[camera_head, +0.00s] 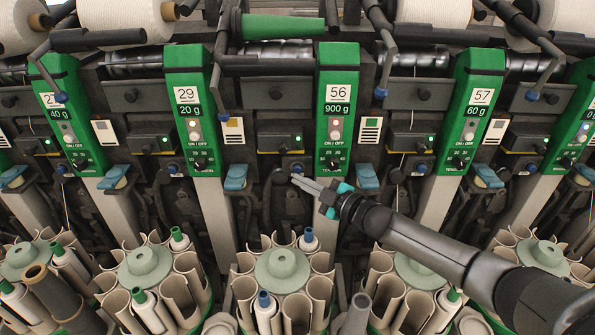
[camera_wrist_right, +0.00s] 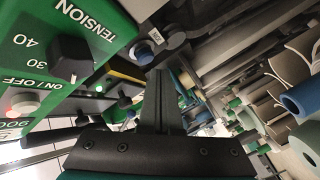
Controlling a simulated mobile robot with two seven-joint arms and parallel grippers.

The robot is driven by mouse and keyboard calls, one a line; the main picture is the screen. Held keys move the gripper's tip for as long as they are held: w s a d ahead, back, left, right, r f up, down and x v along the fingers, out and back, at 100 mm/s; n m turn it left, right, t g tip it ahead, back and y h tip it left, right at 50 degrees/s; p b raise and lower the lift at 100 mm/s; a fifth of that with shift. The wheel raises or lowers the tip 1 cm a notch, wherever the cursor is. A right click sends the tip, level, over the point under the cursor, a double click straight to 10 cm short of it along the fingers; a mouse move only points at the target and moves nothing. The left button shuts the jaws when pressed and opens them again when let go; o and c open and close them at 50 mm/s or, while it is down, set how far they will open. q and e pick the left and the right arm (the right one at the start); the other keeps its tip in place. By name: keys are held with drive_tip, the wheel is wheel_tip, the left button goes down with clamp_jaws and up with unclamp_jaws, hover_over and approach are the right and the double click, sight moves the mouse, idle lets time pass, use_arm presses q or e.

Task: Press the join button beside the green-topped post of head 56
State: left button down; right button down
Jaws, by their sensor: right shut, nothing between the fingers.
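The post of head 56 (camera_head: 337,100) has a green top with the plate "56", "900 g", a lit ON/OFF button (camera_head: 335,135) and a black tension knob. A small round blue button (camera_head: 296,168) sits on the dark panel just left of this post. My right gripper (camera_head: 296,179) is shut and empty, its tips just below and close to that button. In the right wrist view the shut fingers (camera_wrist_right: 160,82) point toward a blue button (camera_wrist_right: 144,53) beside a small white label. I cannot tell whether they touch it. My left gripper is not in view.
Green-topped posts of head 29 (camera_head: 190,110) and head 57 (camera_head: 472,110) stand either side. Blue levers (camera_head: 367,177) stick out beside the posts. Below are round magazines (camera_head: 282,268) with bobbins. A green cone (camera_head: 283,27) lies above, left of head 56.

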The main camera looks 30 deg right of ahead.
drive_tip(key=shift+w, duration=0.1)
idle(0.7)
drive_tip(key=shift+w+d, duration=0.2)
drive_tip(key=shift+w, duration=0.1)
drive_tip(key=shift+w+d+b, duration=0.2)
drive_tip(key=shift+w+b, duration=0.2)
drive_tip(key=shift+b, duration=0.15)
idle(0.6)
drive_tip(key=shift+s, duration=0.1)
drive_tip(key=shift+s+a+p, duration=0.35)
drive_tip(key=shift+s+p, duration=0.35)
drive_tip(key=shift+p, duration=0.1)
drive_tip(key=shift+s+a, duration=0.1)
drive_tip(key=s+p, duration=0.1)
drive_tip(key=s+a+p, duration=0.1)
drive_tip(key=s, duration=0.1)
drive_tip(key=s+a+p, duration=0.1)
drive_tip(key=shift+s+p, duration=0.15)
drive_tip(key=shift+p, duration=0.2)
